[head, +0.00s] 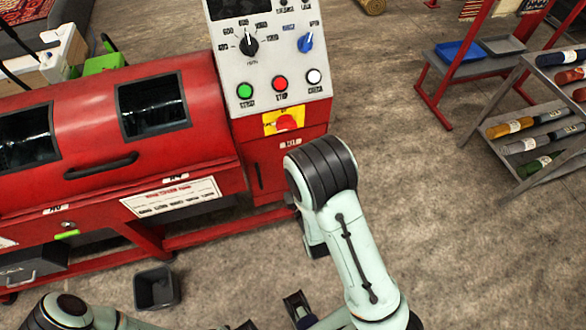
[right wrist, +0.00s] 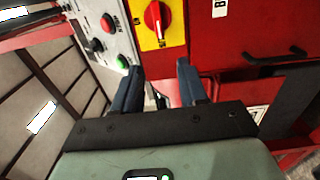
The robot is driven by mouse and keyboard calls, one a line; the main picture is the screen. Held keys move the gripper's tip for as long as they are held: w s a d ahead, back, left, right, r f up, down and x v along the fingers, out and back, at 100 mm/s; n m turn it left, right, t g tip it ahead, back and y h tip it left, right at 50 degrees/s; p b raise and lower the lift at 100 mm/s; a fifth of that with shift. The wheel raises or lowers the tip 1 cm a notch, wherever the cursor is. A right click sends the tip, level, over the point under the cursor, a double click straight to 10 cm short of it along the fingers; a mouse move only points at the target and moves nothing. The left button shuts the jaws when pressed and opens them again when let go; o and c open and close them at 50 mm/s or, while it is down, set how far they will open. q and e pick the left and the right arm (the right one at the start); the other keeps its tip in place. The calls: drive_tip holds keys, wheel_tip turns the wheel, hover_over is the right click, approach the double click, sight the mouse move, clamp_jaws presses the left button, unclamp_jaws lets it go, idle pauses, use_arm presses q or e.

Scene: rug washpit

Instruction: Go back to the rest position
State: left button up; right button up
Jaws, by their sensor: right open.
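My right gripper (head: 271,312) shows at the bottom of the head view, its dark fingers partly cut off by the frame edge. In the right wrist view my right gripper (right wrist: 160,72) is open, with two dark fingers apart and nothing between them. It faces the red machine's control cabinet. My right arm is bent, its elbow in front of the red machine (head: 200,110). Part of my left arm shows at the bottom left of the head view, but its gripper is out of frame.
The control panel (head: 268,70) has knobs and three buttons; a red switch (right wrist: 153,20) on a yellow plate is close in the wrist view. A dark bin (head: 157,288) stands on the floor. Floor between is clear.

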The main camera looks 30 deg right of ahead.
drive_tip(key=s+f+m+g+y+p, duration=0.1)
drive_tip(key=s+f+m+g, duration=0.25)
drive_tip(key=f, duration=0.55)
drive_tip(key=s+f+m+g+y+p, duration=0.1)
drive_tip(key=s+f+m+g+p, duration=0.15)
drive_tip(key=f+m+g, duration=0.4)
use_arm(q)
drive_tip(key=r, duration=0.1)
drive_tip(key=w+r+p, duration=0.1)
drive_tip(key=r, duration=0.1)
drive_tip(key=w+r, duration=0.1)
drive_tip(key=r, duration=0.1)
drive_tip(key=shift+w+r, duration=0.1)
drive_tip(key=shift+r, duration=0.05)
use_arm(e)
drive_tip(key=s+a+f+m+g+y, duration=0.3)
drive_tip(key=s+a+f+m+g, duration=0.1)
drive_tip(key=s, duration=0.5)
drive_tip(key=s+a+f+m+g+y, duration=0.3)
drive_tip(key=s+a+f+m+g, duration=0.1)
drive_tip(key=s+a, duration=0.3)
drive_tip(key=shift+s+a+f+m, duration=0.2)
drive_tip(key=shift+s+f+m, duration=0.4)
drive_tip(key=shift+s, duration=0.55)
drive_tip(key=shift+r, duration=0.15)
